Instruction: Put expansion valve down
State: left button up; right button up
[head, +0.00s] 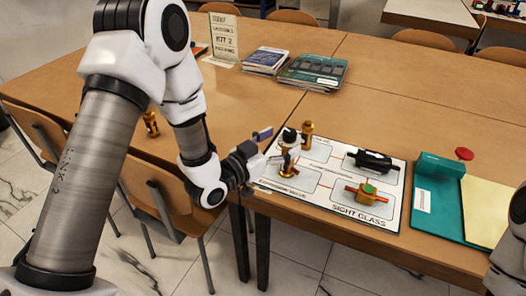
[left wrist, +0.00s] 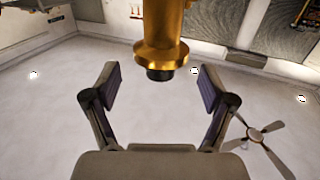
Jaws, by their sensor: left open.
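A brass fitting with a dark top (head: 289,169), which looks like the expansion valve, stands upright on the white printed mat (head: 340,217), at its left part. My left gripper (head: 275,147) is just left of it, low over the mat's left edge, with its fingers apart. In the left wrist view, a brass body with a round flange and dark end (left wrist: 162,55) shows beyond and between the spread fingertips (left wrist: 153,88); neither finger touches it there. Its upper part is cut off by the frame. My right gripper is out of view.
The mat also holds another brass part (head: 307,129), a black cylinder (head: 374,160) and a brass-and-green sight glass (head: 368,192). A teal holder with a red knob (head: 464,154) stands at right. Another brass part (head: 151,124) is at left. Books (head: 312,72) lie behind.

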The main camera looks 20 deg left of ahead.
pick_arm(q)
jog(key=v, duration=0.8)
jog(key=shift+s+a, duration=0.15)
jog(key=shift+s, duration=0.2)
jog(key=s+d+f+g+y+p, duration=0.25)
jog(key=s+f+g+p, duration=0.55)
jog(key=f, duration=0.5)
jog(key=s+a+f+n+g+y+p, duration=0.1)
jog(key=s+a+f+n+g+y, duration=0.1)
jog(key=s+f, duration=0.3)
jog(key=s+a+f+n+g+y, duration=0.2)
jog(key=s+f+g, duration=0.3)
jog(key=s, duration=0.4)
jog(key=shift+s+a+g+y+p, duration=0.3)
jog(key=shift+s+a+y+p, duration=0.1)
jog(key=shift+y, duration=0.05)
